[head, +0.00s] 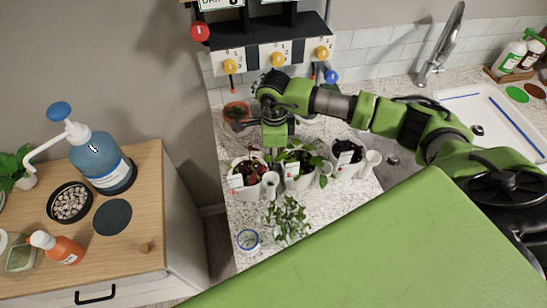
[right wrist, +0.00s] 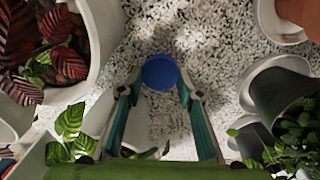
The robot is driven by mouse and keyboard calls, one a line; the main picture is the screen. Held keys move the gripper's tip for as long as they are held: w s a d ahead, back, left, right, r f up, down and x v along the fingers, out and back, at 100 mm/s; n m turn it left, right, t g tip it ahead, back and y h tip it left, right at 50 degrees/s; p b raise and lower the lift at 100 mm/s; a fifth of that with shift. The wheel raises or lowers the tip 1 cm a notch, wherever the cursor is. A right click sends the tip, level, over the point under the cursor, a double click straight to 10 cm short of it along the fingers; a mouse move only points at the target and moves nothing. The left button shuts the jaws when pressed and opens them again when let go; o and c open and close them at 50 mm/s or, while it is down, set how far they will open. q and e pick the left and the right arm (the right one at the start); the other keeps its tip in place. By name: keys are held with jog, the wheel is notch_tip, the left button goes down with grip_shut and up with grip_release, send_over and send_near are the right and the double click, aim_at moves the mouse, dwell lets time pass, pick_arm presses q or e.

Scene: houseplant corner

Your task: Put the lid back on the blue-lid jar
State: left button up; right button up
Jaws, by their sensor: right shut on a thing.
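A small clear jar with a blue-edged round top (head: 248,239) stands near the front left edge of the speckled counter in the head view. I cannot tell its contents. The round blue lid (right wrist: 160,71) shows between the fingertips of my right gripper (right wrist: 158,92) in the right wrist view. The gripper is shut on it, above the counter. In the head view my right gripper (head: 276,150) points down behind the row of white pots, well behind the jar; its fingertips and the lid are hidden there. My left gripper is not in view.
White pots with plants (head: 248,178) (head: 298,170) (head: 347,156) stand in a row between my right gripper and the jar. A leafy plant (head: 288,218) stands right beside the jar. A terracotta pot (head: 236,112) stands behind, below the shelf (head: 270,30).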

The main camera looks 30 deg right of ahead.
pick_arm(q)
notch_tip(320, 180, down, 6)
jog(key=b, duration=0.5)
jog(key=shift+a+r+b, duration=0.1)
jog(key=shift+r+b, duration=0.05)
jog(key=shift+b, duration=0.15)
pick_arm(e)
notch_tip(320, 180, up, 18)
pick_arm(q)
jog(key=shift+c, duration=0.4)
